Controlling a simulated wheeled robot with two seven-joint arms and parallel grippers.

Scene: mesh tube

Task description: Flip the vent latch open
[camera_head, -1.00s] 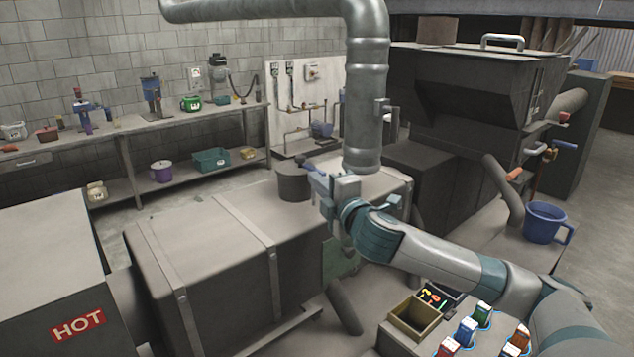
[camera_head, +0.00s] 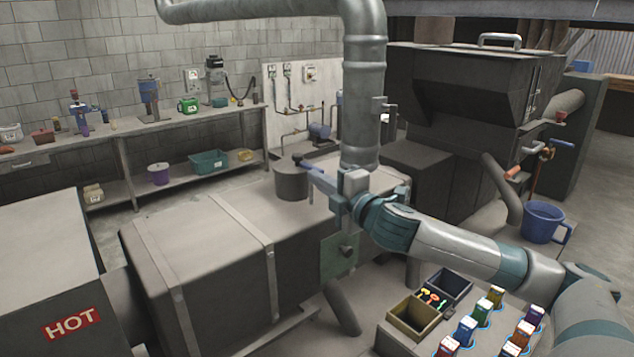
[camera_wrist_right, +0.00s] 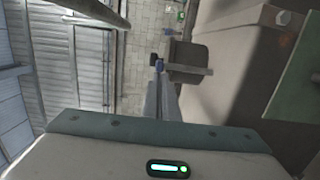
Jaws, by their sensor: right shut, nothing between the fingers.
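A short dark round vent stub (camera_head: 291,182) stands on top of the long grey duct box. A small dark knob (camera_head: 298,160) shows at its top edge and may be part of the latch; I cannot tell which way the latch is set. My right gripper (camera_head: 310,172) comes in from the right, its narrow blue fingers shut and empty, their tips beside the stub near the knob. The right wrist view shows the shut fingers (camera_wrist_right: 160,85) and the stub (camera_wrist_right: 187,60), with a small blue knob (camera_wrist_right: 159,65) at the fingertips. Contact is unclear. My left gripper is out of view.
A vertical grey pipe (camera_head: 362,120) rises just behind my right gripper. A green plate with a knob (camera_head: 338,258) is on the box's side. A HOT-labelled unit (camera_head: 70,323) is at left. Open bins (camera_head: 415,315) and several coloured containers stand at front right.

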